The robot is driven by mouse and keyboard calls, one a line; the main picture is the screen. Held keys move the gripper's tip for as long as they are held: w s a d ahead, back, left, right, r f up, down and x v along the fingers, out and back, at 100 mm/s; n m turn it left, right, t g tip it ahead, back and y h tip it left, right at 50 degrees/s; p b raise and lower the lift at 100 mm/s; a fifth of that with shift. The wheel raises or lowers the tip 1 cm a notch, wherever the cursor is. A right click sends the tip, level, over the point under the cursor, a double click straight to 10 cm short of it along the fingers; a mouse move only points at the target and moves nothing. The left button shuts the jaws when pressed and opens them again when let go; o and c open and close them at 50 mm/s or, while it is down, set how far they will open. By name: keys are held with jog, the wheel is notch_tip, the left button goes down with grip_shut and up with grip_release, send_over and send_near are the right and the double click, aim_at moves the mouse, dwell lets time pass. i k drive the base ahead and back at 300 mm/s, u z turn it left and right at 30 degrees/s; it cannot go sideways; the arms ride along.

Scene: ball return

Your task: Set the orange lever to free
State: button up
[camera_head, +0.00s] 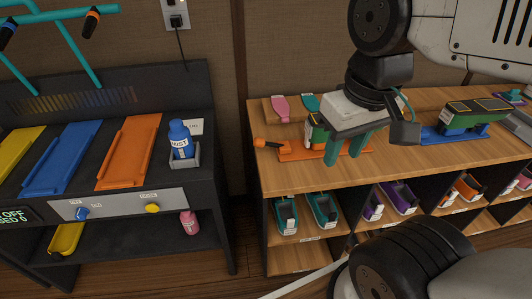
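The orange lever (261,143) sticks out at the left end of an orange base (292,155) on the wooden shelf top. It has an orange tip and a dark section. A small green, black and orange block (316,132) stands on the base. My gripper (346,150) hangs over the right part of this base, to the right of the lever. Its two teal fingers point down and are apart, with nothing seen between them. The gripper hides part of the base and block. Any lever position marking is too small to read.
A pink shoe-like item (280,109) and a teal one (311,103) lie behind the base. A blue base (440,136) with a green block is at right. Several shoes fill the shelf below. A dark bench (215,150) with colored ramps and a blue bottle (180,139) stands left.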

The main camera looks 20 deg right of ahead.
aim_at(258, 142)
jog(key=z, duration=0.8)
jog(key=i, duration=0.45)
jog(key=u, duration=1.45)
